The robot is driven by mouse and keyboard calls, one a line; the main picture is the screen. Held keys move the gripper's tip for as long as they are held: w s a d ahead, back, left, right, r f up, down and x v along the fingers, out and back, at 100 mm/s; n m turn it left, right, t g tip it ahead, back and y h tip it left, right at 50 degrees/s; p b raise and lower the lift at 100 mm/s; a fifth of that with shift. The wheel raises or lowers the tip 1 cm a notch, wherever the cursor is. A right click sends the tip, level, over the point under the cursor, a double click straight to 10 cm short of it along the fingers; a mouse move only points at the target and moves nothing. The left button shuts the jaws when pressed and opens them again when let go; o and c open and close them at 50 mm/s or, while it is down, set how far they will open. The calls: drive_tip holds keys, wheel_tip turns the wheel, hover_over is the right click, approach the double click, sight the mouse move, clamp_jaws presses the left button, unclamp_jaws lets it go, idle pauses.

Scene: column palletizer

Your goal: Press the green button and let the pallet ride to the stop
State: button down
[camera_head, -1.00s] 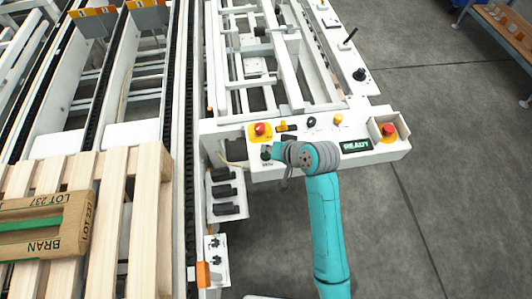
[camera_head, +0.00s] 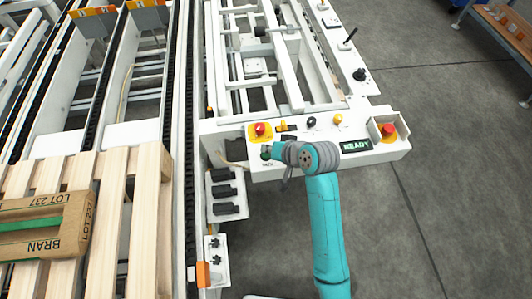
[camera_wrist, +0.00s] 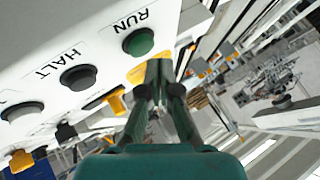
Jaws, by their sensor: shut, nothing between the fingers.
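The green button (camera_wrist: 138,41), labelled RUN, sits on a white panel in the wrist view. In the head view the green button (camera_head: 266,155) is a small dark spot at the panel's front left, close to my wrist. My gripper (camera_wrist: 158,68) is shut and empty, its fingertips just below and right of the button in the wrist view. I see no clear contact between them. In the head view my wrist hides most of the fingers. The wooden pallet (camera_head: 147,205) stands at the left beside a black chain, with a brown BRAN pack on it.
A black HALT button (camera_wrist: 78,77) is beside RUN. The panel (camera_head: 215,128) also has a red button (camera_head: 260,130), another red button (camera_head: 388,130) in a guard and a lit display (camera_head: 356,145).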

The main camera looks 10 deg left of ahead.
drive_tip(key=shift+f, duration=0.15)
drive_tip(key=shift+f, duration=0.3)
